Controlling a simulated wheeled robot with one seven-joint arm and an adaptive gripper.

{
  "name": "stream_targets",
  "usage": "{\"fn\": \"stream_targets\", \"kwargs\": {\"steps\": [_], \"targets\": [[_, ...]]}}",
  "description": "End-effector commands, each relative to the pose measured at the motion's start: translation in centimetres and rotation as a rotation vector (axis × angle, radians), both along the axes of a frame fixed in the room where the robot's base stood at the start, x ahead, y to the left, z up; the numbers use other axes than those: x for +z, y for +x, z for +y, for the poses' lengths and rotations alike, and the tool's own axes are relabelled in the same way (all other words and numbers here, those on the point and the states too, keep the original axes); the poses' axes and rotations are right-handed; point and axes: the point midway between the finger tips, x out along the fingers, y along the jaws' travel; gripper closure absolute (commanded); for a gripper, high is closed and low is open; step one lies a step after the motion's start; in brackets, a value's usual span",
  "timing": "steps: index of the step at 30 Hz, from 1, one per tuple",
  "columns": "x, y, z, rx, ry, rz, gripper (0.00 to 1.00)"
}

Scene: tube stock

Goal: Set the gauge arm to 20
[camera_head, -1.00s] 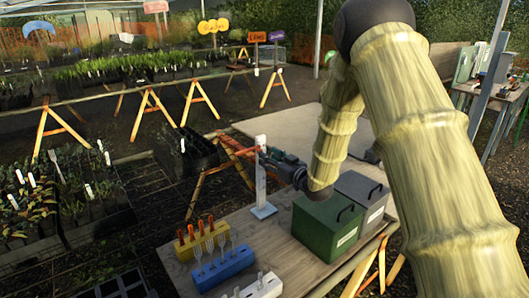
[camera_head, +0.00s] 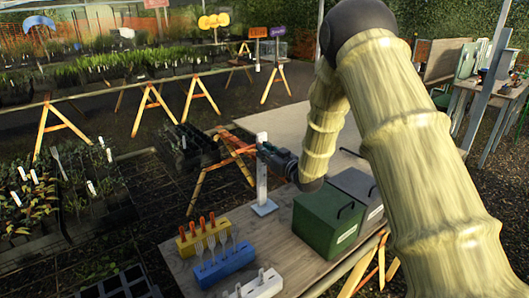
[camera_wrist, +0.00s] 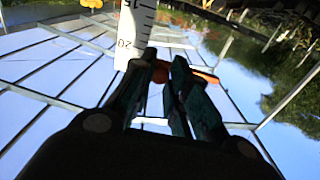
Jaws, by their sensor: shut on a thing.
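The gauge is a white upright post (camera_head: 262,178) on a flat pale base, on the wooden bench. In the wrist view its white scale (camera_wrist: 134,25) shows inverted numerals, with 20 nearest my fingers and 15 farther up the picture. My gripper (camera_head: 264,149) is at the upper part of the post. Its dark fingers (camera_wrist: 160,88) are shut on a small orange-red part (camera_wrist: 160,73), apparently the gauge arm's knob, just beyond the 20 numeral. An orange strip (camera_wrist: 205,76) shows beside the fingers. The exact reading is hidden by the fingers.
A green box (camera_head: 325,225) and a grey box (camera_head: 358,190) stand right of the gauge. A yellow block (camera_head: 190,245), a blue block (camera_head: 224,264) and a white block (camera_head: 262,286) stand at the front. Bare bench (camera_head: 285,262) lies between.

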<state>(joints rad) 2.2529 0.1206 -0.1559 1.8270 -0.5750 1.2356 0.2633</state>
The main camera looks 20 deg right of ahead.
Motion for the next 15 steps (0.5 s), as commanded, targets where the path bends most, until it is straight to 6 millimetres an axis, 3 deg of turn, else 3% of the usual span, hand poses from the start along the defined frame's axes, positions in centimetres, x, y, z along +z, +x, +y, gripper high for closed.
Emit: {"fn": "stream_targets", "kwargs": {"steps": [15], "targets": [[-0.37, 0.0, -0.05, -0.001, 0.0, 0.0, 1.0]]}}
